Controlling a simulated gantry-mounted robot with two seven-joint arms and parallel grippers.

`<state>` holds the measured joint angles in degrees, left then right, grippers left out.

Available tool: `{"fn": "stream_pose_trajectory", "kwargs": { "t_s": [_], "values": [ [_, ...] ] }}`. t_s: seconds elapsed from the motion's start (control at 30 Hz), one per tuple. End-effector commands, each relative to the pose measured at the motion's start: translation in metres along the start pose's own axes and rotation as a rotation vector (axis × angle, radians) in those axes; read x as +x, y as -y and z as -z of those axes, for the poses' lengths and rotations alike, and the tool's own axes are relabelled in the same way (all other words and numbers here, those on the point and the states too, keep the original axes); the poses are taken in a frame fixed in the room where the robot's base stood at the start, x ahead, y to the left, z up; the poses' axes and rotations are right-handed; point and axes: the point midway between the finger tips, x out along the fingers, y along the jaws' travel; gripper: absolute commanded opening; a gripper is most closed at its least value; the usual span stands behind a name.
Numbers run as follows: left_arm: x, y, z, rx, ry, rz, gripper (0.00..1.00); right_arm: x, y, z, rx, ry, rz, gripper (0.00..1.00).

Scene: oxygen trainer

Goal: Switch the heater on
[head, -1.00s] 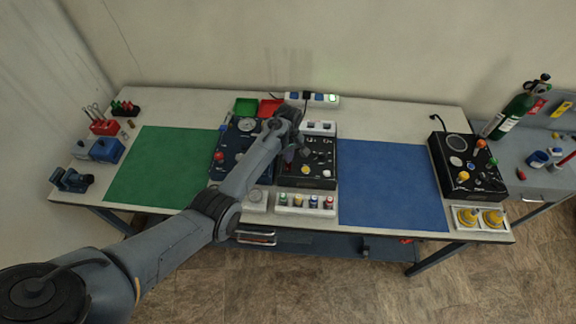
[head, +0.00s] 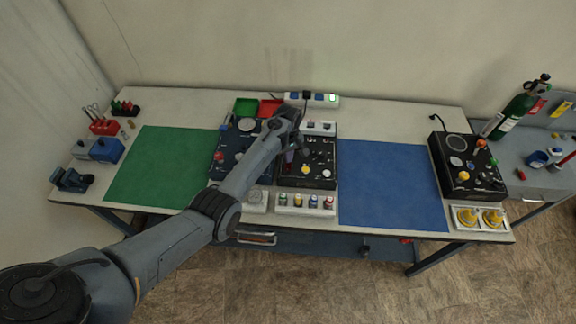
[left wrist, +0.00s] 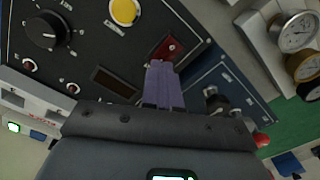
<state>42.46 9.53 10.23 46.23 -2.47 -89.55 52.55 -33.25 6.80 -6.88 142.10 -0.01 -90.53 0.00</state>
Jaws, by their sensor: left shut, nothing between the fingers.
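The black control panel (head: 320,178) stands at the middle of the bench. In the left wrist view this panel (left wrist: 85,50) shows a large black knob (left wrist: 46,30), a yellow button (left wrist: 124,11), small toggles and a dark display slot (left wrist: 115,82). A red switch piece (left wrist: 166,48) sits near the panel's edge. My left gripper (head: 290,158) is over the left part of the panel. Its shut, empty fingers (left wrist: 160,66) show in the left wrist view with tips close by the red switch; contact cannot be told. The labels are too small to read. My right gripper is out of view.
A blue panel (head: 228,158) stands directly left of the black one. A tray of small coloured items (head: 305,210) lies in front. A power strip (head: 320,99) with a green light is behind. Green (head: 160,170) and blue (head: 385,190) mats are clear.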

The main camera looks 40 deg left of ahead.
Motion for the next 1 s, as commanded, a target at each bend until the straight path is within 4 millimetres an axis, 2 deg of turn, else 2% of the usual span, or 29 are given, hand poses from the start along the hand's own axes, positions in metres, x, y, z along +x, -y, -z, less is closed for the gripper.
{"fn": "stream_pose_trajectory", "kwargs": {
  "t_s": [1.0],
  "values": [
    [0.012, 0.000, 0.000, 0.001, 0.000, 0.000, 0.00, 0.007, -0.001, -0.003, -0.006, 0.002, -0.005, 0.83]
  ]
}}
